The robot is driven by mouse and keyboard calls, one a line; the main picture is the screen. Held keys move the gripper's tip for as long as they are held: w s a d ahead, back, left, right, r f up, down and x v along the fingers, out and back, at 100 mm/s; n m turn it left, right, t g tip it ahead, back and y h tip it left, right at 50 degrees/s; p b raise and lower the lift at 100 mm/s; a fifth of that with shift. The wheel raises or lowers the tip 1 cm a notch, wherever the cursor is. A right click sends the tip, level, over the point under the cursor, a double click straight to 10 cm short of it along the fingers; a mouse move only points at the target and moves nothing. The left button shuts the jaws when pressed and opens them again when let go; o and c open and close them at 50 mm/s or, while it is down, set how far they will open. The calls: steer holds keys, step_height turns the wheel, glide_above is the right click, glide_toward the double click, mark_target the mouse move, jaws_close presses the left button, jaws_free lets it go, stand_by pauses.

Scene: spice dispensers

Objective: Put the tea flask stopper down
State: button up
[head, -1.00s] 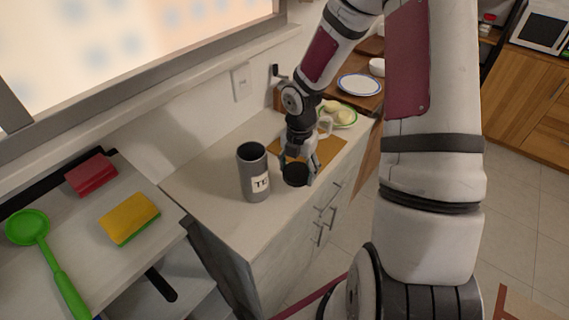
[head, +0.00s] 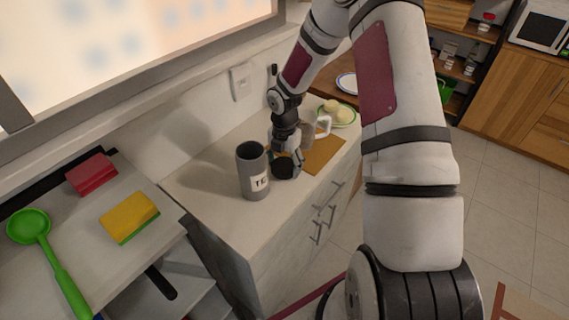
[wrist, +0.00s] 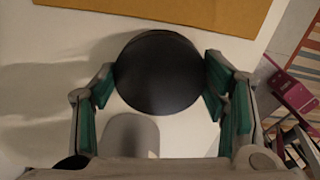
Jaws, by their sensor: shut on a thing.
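The tea flask stopper (head: 284,168) is a round black disc at my gripper's tips, and in the wrist view it shows as a dark circle (wrist: 158,72). My gripper (head: 287,165) is shut on it, with green-padded fingers touching it on both sides in the wrist view (wrist: 160,80). It is low over the white counter; I cannot tell whether the stopper touches the surface. The grey tea flask (head: 251,172), labelled "TE", stands upright and open-topped just left of the stopper. A grey rounded shape at the bottom of the wrist view may be the flask or a shadow.
An orange-brown board (head: 324,155) lies right of the gripper, with a white mug (head: 322,126) and a plate of pale food (head: 340,114) behind. The counter's front edge is close. A yellow sponge (head: 130,217) and green ladle (head: 40,245) lie at left.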

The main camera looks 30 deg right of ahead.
steer(key=shift+f, duration=0.1)
steer(key=o, duration=1.1)
